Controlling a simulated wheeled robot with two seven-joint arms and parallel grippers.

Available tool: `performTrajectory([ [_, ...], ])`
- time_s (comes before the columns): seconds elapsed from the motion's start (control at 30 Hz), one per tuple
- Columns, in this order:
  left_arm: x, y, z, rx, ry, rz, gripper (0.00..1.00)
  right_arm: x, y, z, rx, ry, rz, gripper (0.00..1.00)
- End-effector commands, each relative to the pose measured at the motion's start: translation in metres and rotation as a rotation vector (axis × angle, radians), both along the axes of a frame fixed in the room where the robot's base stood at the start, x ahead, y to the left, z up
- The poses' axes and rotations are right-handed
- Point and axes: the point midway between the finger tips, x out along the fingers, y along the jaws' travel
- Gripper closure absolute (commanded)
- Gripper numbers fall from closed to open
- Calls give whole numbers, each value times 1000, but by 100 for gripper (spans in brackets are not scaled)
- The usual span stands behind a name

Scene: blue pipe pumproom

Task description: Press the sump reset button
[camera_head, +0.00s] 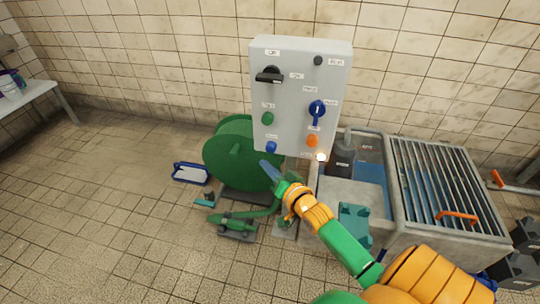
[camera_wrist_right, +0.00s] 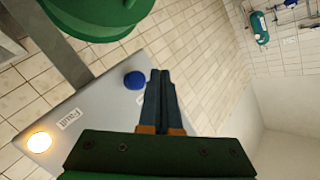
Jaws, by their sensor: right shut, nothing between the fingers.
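A light grey control panel (camera_head: 292,95) stands against the tiled wall. A blue button (camera_head: 271,147) is at its lower left; it also shows in the right wrist view (camera_wrist_right: 134,80). Its label is too small to read, so I cannot tell which control is the sump reset button. A green button (camera_head: 267,118) is above it and an orange one (camera_head: 312,141) is to its right. My right gripper (camera_head: 266,166) is shut and empty, with its tips just below the blue button in the head view.
The panel also carries a black handle (camera_head: 269,75), a blue selector (camera_head: 317,109) and a glowing lamp (camera_head: 321,157). A green hose reel (camera_head: 240,155) stands at lower left of the panel. A grated sump (camera_head: 445,185) is at right. The floor at left is mostly clear.

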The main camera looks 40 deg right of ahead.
Motion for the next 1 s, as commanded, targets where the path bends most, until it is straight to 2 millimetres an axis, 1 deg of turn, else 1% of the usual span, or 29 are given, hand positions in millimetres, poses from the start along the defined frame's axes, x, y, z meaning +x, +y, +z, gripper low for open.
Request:
performTrajectory([
  [0.03, 4, 3, -9, 4, -8, 2, 55, 5, -6, -4, -4, -2, 0, 100],
  [0.2, 8, 14, -14, 21, -18, 10, 55, 16, -18, -2, -1, -1, 1, 100],
  [0.3, 9, 16, -15, 25, -20, 14, 55, 19, -23, -1, -1, 0, 0, 100],
  [1.0, 11, 12, -15, 18, -25, 11, 55, 20, -24, 0, 1, 1, -1, 100],
])
